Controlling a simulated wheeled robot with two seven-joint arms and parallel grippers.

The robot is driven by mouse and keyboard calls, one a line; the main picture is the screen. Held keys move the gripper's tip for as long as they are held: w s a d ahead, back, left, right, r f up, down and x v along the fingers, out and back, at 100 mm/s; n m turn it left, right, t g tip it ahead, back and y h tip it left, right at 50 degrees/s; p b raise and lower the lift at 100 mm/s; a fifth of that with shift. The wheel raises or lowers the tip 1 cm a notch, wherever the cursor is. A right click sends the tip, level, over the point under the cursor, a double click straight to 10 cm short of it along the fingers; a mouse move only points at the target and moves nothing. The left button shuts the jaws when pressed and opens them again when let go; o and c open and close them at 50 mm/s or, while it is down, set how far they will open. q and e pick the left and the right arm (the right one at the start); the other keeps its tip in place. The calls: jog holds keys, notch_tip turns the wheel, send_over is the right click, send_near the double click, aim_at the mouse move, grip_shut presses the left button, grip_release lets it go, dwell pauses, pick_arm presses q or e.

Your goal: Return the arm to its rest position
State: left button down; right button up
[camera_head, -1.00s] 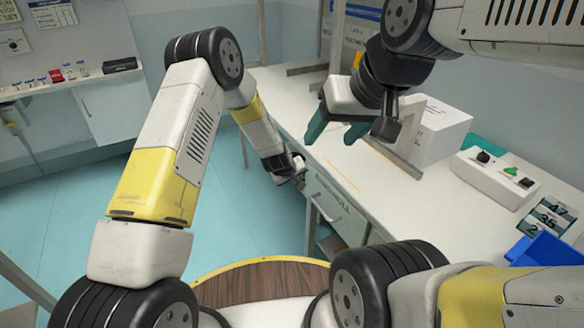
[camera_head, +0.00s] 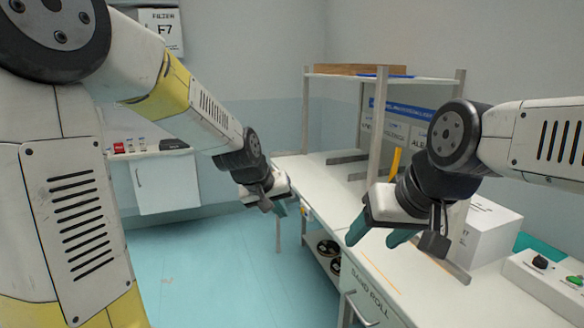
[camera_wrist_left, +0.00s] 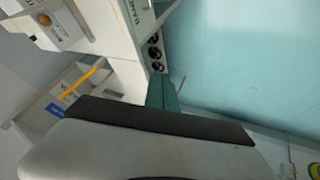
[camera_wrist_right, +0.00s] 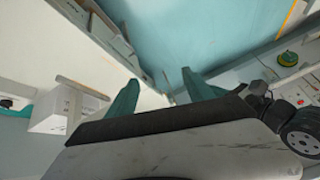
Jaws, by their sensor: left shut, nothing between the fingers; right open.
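My left gripper (camera_head: 281,207) is raised over the floor in the head view, left of the workbench. Its teal fingers (camera_wrist_left: 162,92) are together and empty in the left wrist view. My right gripper (camera_head: 372,238) hangs above the white workbench (camera_head: 330,183) in the head view. Its two teal fingers stand apart in the right wrist view (camera_wrist_right: 160,90), with nothing between them. Both arms are up in front of the head camera.
A white box (camera_head: 487,235) stands on the bench, right of my right gripper. A control box (camera_head: 545,280) with buttons sits nearer at the right. A metal shelf frame (camera_head: 376,130) rises behind. Open blue floor (camera_head: 205,275) lies left of the bench.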

pick_arm(q)
jog(key=s+a+r, duration=0.2)
jog(key=s+a, duration=0.1)
jog(key=s, duration=0.4)
jog(key=s+a+r+y, duration=0.1)
jog(key=s+a+r, duration=0.1)
jog(key=s+a, duration=0.2)
jog(key=s+a+r+m, duration=0.1)
jog(key=s+a+r, duration=0.2)
jog(key=s, duration=0.8)
jog(key=shift+a+y, duration=0.3)
jog(key=shift+a, duration=0.45)
